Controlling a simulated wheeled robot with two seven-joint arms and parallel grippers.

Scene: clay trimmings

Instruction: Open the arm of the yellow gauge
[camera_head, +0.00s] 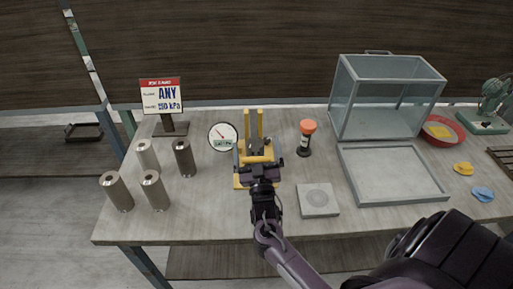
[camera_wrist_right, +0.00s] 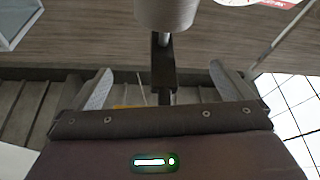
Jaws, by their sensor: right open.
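The yellow gauge (camera_head: 254,124) stands at the middle of the table, with two yellow uprights and a yellow base. A round white dial (camera_head: 222,136) with a red needle is at its left. My right gripper (camera_head: 259,164) is in front of the gauge and hides much of its lower middle. In the right wrist view the right gripper (camera_wrist_right: 160,88) is open, its two pale fingers wide apart. A dark upright bar (camera_wrist_right: 162,65) under a pale cylinder (camera_wrist_right: 165,12) shows between the fingers, with no visible contact. The gauge arm's position is hard to tell. My left gripper is out of view.
Several metal cylinders (camera_head: 115,191) stand at the left, near a sign (camera_head: 161,96). An orange-capped jar (camera_head: 306,138) and a grey square block (camera_head: 318,200) are right of the gauge. A glass case (camera_head: 385,98), grey tray (camera_head: 392,174) and red bowl (camera_head: 443,131) are farther right.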

